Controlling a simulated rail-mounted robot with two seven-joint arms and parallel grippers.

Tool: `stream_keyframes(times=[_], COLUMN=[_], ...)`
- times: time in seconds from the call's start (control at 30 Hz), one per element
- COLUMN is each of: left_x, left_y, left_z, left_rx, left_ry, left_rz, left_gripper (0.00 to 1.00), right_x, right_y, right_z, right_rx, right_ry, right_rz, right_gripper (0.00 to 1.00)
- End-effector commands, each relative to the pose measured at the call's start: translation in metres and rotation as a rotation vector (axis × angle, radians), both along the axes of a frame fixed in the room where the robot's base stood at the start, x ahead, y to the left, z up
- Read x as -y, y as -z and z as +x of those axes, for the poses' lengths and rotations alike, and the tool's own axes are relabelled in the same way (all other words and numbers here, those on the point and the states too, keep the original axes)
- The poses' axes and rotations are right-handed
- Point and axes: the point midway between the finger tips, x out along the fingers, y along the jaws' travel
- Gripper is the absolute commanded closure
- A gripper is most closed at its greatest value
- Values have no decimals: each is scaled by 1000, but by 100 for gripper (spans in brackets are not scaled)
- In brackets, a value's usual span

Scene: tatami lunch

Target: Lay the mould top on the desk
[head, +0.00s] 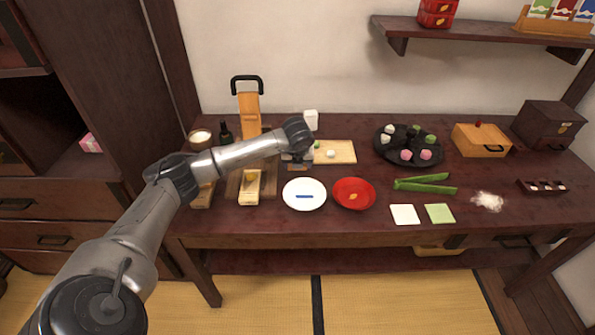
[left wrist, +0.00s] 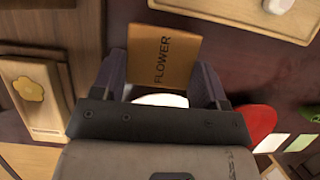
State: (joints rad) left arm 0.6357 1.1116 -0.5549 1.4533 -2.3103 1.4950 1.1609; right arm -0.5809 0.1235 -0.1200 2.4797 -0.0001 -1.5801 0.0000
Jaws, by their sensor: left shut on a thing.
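My left gripper (left wrist: 163,75) is shut on the mould top, a flat light-wood block marked "FLOWER" (left wrist: 165,52). The left arm comes in from the left in the head view, and its gripper (head: 297,160) is over the desk (head: 385,218), behind the white plate. In the head view the arm and gripper largely hide the block. I cannot tell how high it is above the desk. A wooden mould piece with a yellow flower shape (left wrist: 27,88) is at the left in the left wrist view. My right gripper is not in view.
Close by are a white plate (head: 304,205) with a blue strip, a red plate (head: 353,203), a cutting board (head: 345,158) and a wooden press with a black handle (head: 249,103). A black sweets tray (head: 405,164) stands farther right. Bare desk shows along the front edge.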

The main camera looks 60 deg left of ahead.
Motion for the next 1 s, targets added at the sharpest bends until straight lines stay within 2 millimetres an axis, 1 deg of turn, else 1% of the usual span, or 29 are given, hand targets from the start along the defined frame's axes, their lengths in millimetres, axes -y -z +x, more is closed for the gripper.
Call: stream_keyframes(times=[0.03, 0.1, 0.23, 0.53, 0.67, 0.7, 0.93, 1.0], left_x=[0, 0, 1, 0, 1, 0, 1, 1], left_y=[9, 19, 34, 35, 38, 38, 38, 38], left_z=[0, 0, 0, 0, 0, 0, 0, 0], left_rx=[-2, -2, -1, 0, 0, 0, -1, -1], left_ry=[1, 0, 0, 0, 0, 0, 0, 0], left_rz=[0, 0, 0, 0, 0, 0, -1, -1], left_gripper=[59, 59, 59, 59, 59, 31, 9, 7], right_x=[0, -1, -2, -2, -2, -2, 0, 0], right_y=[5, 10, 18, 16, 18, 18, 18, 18], right_z=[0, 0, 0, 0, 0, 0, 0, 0], right_rx=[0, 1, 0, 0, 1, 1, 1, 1], right_ry=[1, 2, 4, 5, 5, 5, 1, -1], right_rz=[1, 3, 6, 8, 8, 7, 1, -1], right_gripper=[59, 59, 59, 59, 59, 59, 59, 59])
